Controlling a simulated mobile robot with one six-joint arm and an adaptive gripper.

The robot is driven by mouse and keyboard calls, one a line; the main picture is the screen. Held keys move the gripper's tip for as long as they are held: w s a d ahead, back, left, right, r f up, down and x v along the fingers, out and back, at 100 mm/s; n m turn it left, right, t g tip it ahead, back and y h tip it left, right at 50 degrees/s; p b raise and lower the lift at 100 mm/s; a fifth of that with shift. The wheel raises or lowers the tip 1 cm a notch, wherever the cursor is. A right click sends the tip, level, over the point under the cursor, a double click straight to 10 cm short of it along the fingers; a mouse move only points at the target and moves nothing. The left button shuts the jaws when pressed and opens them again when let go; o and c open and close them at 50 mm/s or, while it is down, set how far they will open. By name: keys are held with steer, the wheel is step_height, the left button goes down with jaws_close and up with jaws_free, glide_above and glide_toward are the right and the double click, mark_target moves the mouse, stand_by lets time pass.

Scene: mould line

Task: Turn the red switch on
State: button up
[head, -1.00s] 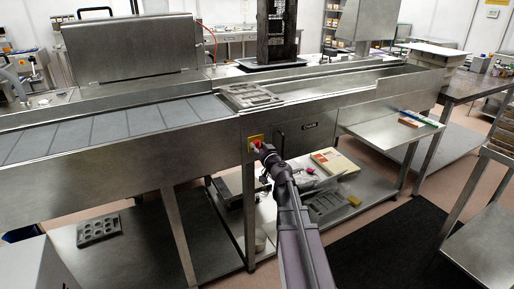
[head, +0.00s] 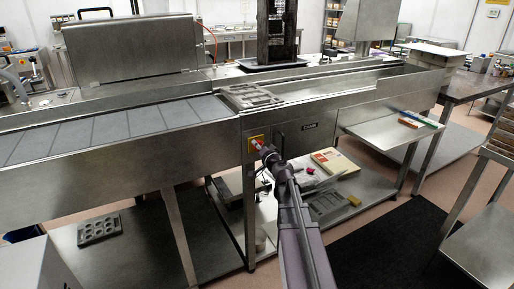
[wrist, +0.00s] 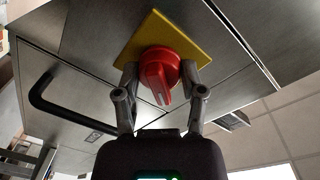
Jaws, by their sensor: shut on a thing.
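The red switch (wrist: 160,76) is a round knob with a raised grip bar on a yellow plate (wrist: 152,32), fixed to the steel front of the machine. In the head view the yellow plate (head: 256,143) shows below the conveyor, and the red knob is partly covered by my arm. My gripper (wrist: 160,80) has one finger on each side of the knob in the wrist view and is shut on it. In the head view my gripper (head: 263,149) reaches the plate from the lower right. The knob's grip bar appears slightly tilted in the wrist view.
A dark bar handle (wrist: 40,92) stands out from the panel beside the switch; it also shows in the head view (head: 279,144). Below is a shelf (head: 375,187) with boxes and trays. The floor mat (head: 400,240) at front right is clear.

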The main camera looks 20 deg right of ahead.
steer(key=m, duration=0.5)
steer(key=shift+w+d+y, duration=0.1)
steer(key=shift+y, duration=0.3)
steer(key=m, duration=0.5)
steer(key=o, duration=1.1)
steer(key=shift+o, duration=0.2)
